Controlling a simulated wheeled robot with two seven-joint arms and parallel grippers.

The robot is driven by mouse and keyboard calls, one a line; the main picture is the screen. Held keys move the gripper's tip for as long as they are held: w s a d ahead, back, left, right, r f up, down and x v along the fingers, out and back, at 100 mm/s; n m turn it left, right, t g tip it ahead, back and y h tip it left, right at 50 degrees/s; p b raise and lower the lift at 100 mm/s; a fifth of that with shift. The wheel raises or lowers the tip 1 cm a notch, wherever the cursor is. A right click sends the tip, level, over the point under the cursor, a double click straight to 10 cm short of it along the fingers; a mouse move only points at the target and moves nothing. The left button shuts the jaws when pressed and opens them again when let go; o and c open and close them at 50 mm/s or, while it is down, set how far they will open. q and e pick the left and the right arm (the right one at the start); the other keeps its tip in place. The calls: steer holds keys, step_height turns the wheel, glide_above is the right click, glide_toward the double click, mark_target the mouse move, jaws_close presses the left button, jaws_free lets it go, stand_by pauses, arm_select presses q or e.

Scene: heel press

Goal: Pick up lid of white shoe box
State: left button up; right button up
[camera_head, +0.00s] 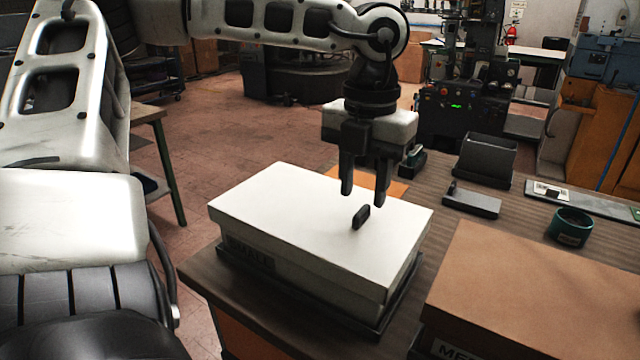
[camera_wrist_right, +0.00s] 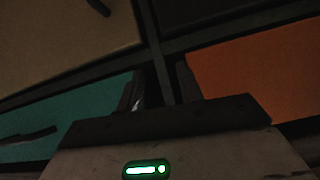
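The white shoe box (camera_head: 290,283) sits on a dark tray on the table, with its white lid (camera_head: 290,205) on top. A small dark handle (camera_head: 361,217) stands up from the lid. My left gripper (camera_head: 363,199) points down above the handle. Its two fingers are apart and empty, with the tips a little above the handle. My right gripper (camera_wrist_right: 160,90) shows only in its wrist view, dark, with its fingers apart and nothing seen between them.
A brown box (camera_head: 540,290) stands right of the white box. Behind are a dark holder (camera_head: 485,158), a green tape roll (camera_head: 569,227) and a flat dark block (camera_head: 472,203). The right wrist view shows teal (camera_wrist_right: 60,120) and orange (camera_wrist_right: 265,70) surfaces with dark dividers.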

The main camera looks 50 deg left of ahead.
mark_target(362, 210)
arm_select(q)
step_height(362, 210, down, 4)
steer(key=shift+w+r, duration=0.1)
jaws_close()
arm_select(e)
steer(key=shift+d, duration=0.1)
arm_select(q)
steer(key=shift+r, duration=0.4)
step_height(362, 210, up, 2)
steer(key=shift+r, duration=0.1)
steer(key=w+d+r+p, duration=0.2)
steer(key=w+d+r, duration=0.2)
steer(key=w+r, duration=0.6)
steer(key=w, duration=0.3)
steer(key=shift+w+p, duration=0.15)
steer(key=shift+p, duration=0.15)
arm_select(e)
steer(key=shift+d+r, duration=0.15)
steer(key=shift+r, duration=0.55)
